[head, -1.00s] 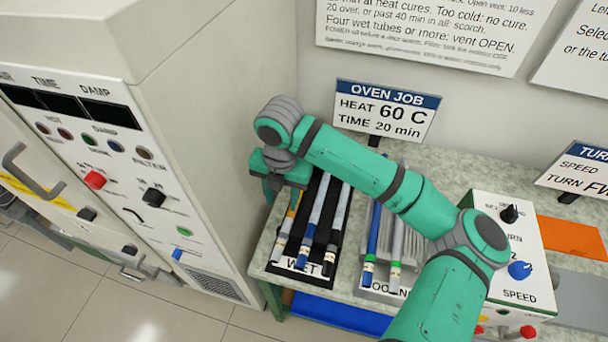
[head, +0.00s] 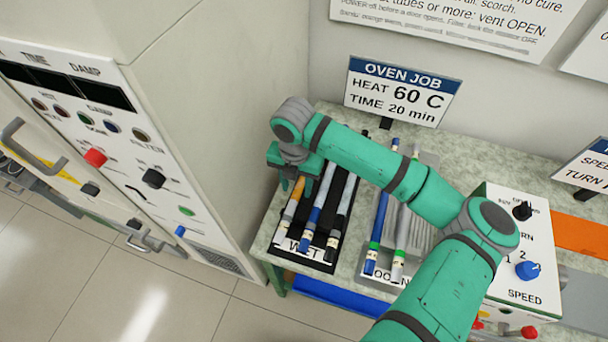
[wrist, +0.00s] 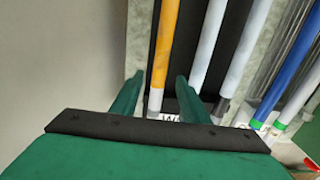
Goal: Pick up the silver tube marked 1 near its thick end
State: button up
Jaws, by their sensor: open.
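The tray labelled WET (head: 318,262) holds tubes side by side. A grey-silver tube (head: 344,207) with a dark near end lies on the right; it also shows in the wrist view (wrist: 244,58). Beside it is a pale tube with a blue near part (head: 316,212), and at the left an orange-yellow tube (head: 291,212). No number is legible on any tube. My gripper (head: 296,186) is open and empty over the left of the tray. In the wrist view its fingers (wrist: 157,82) point down around the line of the yellow tube; contact cannot be told.
A second tray (head: 374,278), its label partly hidden, holds a blue tube (head: 377,232) and a light grey tube with a green end (head: 402,240). My arm crosses above it. A tall oven cabinet (head: 200,130) stands close on the left; a control box (head: 515,245) is at right.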

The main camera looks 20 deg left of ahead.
jog(key=shift+f, duration=1.4)
jog(key=shift+c, duration=0.6)
grip_shut()
jog(key=shift+r, duration=0.1)
